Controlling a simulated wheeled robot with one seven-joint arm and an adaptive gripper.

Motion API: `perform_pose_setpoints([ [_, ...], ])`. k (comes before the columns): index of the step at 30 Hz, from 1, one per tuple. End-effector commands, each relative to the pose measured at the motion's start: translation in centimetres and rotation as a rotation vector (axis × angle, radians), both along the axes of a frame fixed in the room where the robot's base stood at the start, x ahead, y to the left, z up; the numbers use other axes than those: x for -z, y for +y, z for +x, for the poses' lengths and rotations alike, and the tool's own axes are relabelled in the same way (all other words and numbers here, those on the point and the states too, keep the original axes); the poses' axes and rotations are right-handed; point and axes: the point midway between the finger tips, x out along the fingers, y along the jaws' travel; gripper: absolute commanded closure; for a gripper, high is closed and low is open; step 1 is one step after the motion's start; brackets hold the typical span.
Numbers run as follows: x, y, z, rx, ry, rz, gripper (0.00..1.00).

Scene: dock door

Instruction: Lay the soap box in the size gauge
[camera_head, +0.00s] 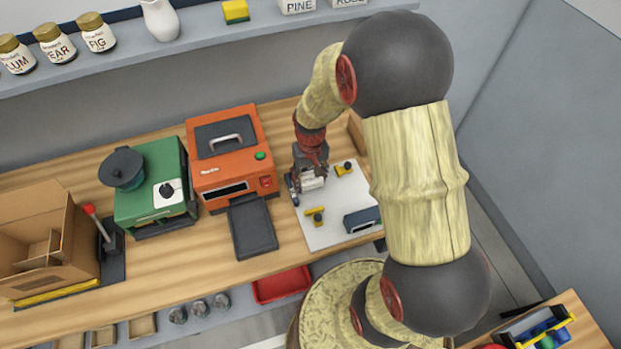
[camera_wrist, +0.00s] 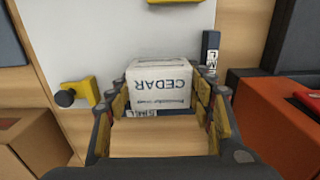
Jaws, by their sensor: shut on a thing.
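The soap box (camera_wrist: 162,83) is white and marked CEDAR, the lettering upside down in the wrist view. My gripper (camera_wrist: 165,112) is shut on it, with a finger at each side; in the head view my gripper (camera_head: 312,184) is over the far left part of a white board. This board (camera_head: 333,195), with yellow pieces and dark labelled strips, looks like the size gauge. One dark strip (camera_wrist: 211,50) stands just beside the box; another, partly hidden, shows below the box. I cannot tell whether the box touches the board.
Yellow pieces with dark knobs (camera_head: 316,216) (camera_head: 345,168) stand on the board. A dark blue block (camera_head: 361,219) is at its front right. An orange machine (camera_head: 230,160) with a dark tray (camera_head: 252,228) stands close on the left. A brown box (camera_wrist: 30,140) is near my gripper.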

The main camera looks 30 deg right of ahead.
Motion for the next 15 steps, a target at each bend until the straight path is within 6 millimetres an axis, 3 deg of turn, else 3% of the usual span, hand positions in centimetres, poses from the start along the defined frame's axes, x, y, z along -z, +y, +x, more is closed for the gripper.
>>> perform_pose_setpoints([
  [3, 0.25, -0.01, 0.03, 0.0, -0.001, 0.0, 0.83],
  [4, 0.25, -0.01, 0.03, 0.0, -0.001, 0.0, 0.47],
  [15, 0.21, 0.01, 0.02, 0.0, -0.001, 0.0, 0.26],
])
